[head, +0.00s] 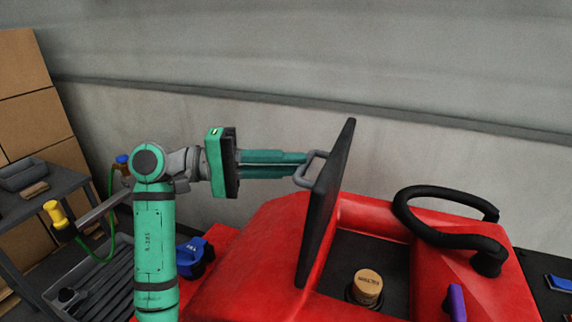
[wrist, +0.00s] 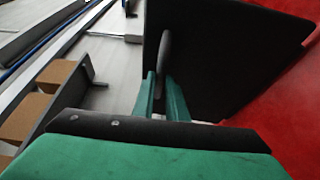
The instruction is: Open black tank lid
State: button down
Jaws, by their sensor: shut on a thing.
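The black tank lid (head: 326,205) stands raised and nearly upright, leaning slightly right at its top, on the red scrubber body (head: 255,258). My gripper (head: 303,166) reaches in from the left and is shut on the grey lid handle (head: 313,166). In the wrist view the lid (wrist: 215,60) fills the upper right, and the handle (wrist: 163,50) lies between the fingers (wrist: 162,92). Right of the lid, the tank opening (head: 345,262) is exposed and dark inside. A tan round cap (head: 368,285) with lettering sits in it.
A black hose (head: 440,228) curves over the machine's right side. A purple object (head: 456,300) is at the front right. On the left are a grey table (head: 40,185), a yellow-ended tool (head: 54,214), a blue item (head: 194,258) and stacked cardboard boxes (head: 25,95). The wall stands behind.

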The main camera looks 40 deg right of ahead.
jog(key=shift+s+d+f, duration=0.1)
jog(key=shift+f, duration=0.35)
jog(key=c, duration=1.8)
grip_release()
jog(key=shift+o, duration=0.2)
jog(key=shift+r, duration=0.1)
jog(key=v, duration=1.1)
jog(key=shift+r, duration=0.1)
